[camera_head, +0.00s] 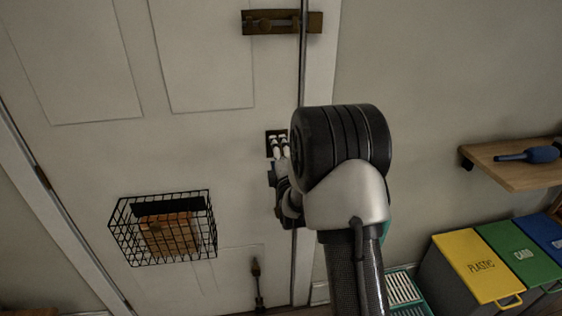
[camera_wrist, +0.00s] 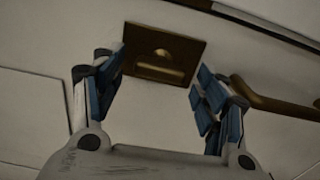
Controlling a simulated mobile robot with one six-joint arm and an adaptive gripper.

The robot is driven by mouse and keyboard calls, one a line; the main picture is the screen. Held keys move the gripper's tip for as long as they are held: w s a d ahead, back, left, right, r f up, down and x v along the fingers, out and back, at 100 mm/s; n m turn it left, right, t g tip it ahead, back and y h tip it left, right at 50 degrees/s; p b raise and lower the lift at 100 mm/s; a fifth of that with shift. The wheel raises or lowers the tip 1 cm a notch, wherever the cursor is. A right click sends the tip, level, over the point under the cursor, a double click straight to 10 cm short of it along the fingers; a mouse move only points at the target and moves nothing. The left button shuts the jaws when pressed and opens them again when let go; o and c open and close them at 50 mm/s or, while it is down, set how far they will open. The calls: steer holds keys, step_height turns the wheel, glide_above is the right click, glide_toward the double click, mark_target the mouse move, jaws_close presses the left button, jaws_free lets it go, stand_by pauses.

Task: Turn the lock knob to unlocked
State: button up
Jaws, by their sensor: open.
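The lock knob (camera_wrist: 160,71) is a bar-like brass piece on a square brass plate (camera_wrist: 136,35) on the white door (camera_wrist: 40,55). In the wrist view it lies between and beyond my open fingers, with a rounded bump above it. My gripper (camera_wrist: 160,68) holds nothing; I cannot tell whether a fingertip touches the plate. In the head view my gripper (camera_head: 281,146) is in front of the dark lock plate (camera_head: 270,134) near the door's right edge, and my fingers and arm hide the knob.
A brass lever handle (camera_wrist: 275,104) is right of the plate. A sliding bolt (camera_head: 262,22) sits higher on the door (camera_head: 60,70). A wire basket (camera_head: 120,235) hangs lower left. A wooden shelf (camera_head: 525,174) and coloured bins (camera_head: 478,262) stand right.

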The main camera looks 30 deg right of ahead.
steer(key=v, duration=1.1)
steer(key=shift+s, duration=0.2)
steer(key=shift+a+r, duration=0.15)
steer(key=s+a+r+m+g+y, duration=0.35)
steer(key=s+a+m+g, duration=0.25)
steer(key=s+a+m, duration=0.3)
steer(key=s+a+m+g, duration=0.3)
steer(key=s, duration=0.8)
steer(key=s+a+m+g+y, duration=0.1)
steer(key=s+a+m+g, duration=0.2)
steer(key=s, duration=0.9)
steer(key=shift+a+r+g, duration=0.25)
steer(key=shift+r+g, duration=0.15)
steer(key=shift+y, duration=0.25)
